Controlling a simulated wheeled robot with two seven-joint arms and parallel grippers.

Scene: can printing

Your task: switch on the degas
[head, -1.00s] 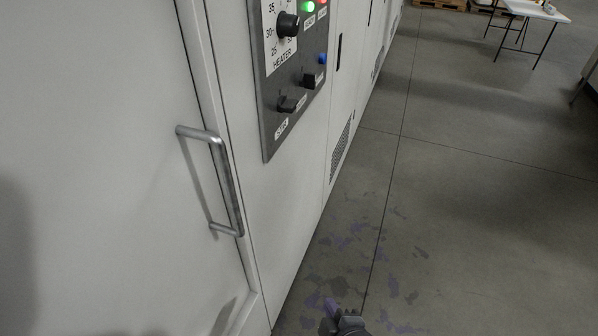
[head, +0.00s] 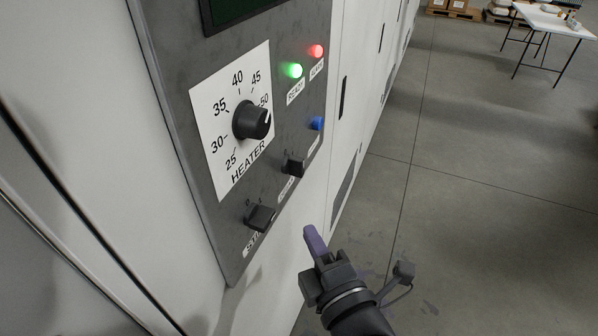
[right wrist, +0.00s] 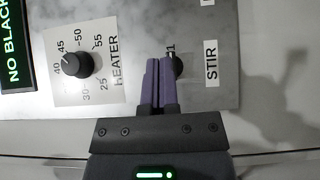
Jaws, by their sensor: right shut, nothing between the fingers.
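A dark grey control panel (head: 200,150) on the white cabinet carries two small black rotary switches. The lower switch (head: 260,217) has a label that reads STIR in the right wrist view (right wrist: 211,62). The other switch (head: 293,165) sits up and to the right of it; its label is too small to read, so I cannot confirm it is the degas. My right gripper (head: 312,238) has purple fingers, shut and empty, below and right of the switches in the head view. In the right wrist view its fingers (right wrist: 158,82) partly cover the STIR switch (right wrist: 178,66). My left gripper is not in view.
A large heater dial (head: 252,121) is on the panel, with a green lamp (head: 293,70), a red lamp (head: 316,50) and a blue button (head: 317,123). The floor (head: 470,220) at right is open. A white table (head: 552,20) stands far back.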

